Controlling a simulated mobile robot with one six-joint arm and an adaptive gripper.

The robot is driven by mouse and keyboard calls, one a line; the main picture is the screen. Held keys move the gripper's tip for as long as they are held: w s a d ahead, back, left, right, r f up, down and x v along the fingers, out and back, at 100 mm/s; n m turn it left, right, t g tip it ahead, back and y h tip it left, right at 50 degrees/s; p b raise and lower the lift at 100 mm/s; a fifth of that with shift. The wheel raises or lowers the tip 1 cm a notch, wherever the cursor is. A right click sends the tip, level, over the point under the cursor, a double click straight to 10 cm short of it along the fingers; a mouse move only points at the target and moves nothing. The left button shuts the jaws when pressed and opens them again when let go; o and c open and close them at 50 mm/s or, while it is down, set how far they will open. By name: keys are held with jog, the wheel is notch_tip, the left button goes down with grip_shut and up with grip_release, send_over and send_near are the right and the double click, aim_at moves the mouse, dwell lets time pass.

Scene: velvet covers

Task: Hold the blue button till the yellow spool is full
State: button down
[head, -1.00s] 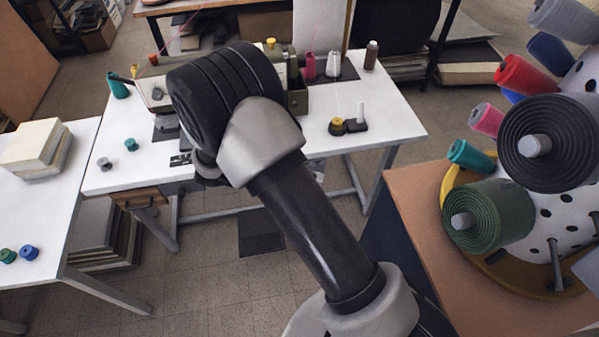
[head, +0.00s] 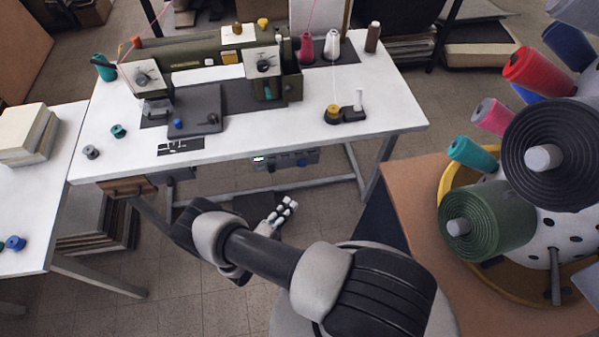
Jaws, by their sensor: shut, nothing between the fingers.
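The yellow spool (head: 332,112) sits on a small dark winder with a white post at the right of the white sewing table; how full it is I cannot tell. A blue button (head: 302,163) shows on the grey control box under the table's front edge. My gripper (head: 286,208) is in front of and below that box, to the left of the button and apart from it. Its pale fingers are shut and empty.
A control box (head: 283,160) with a small green light hangs under the table (head: 385,110). A sewing machine (head: 200,58) stands on top. A blue bobbin (head: 178,124) lies on its plate. A large cone rack (head: 452,195) stands at right.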

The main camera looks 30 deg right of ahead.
aim_at(302, 163)
jog(key=shift+d+f, duration=0.1)
dwell(0.3)
jog(key=w+a+b+x, duration=0.1)
jog(key=w+b+x, duration=0.1)
jog(key=x, duration=1)
jog(key=shift+w, duration=0.45)
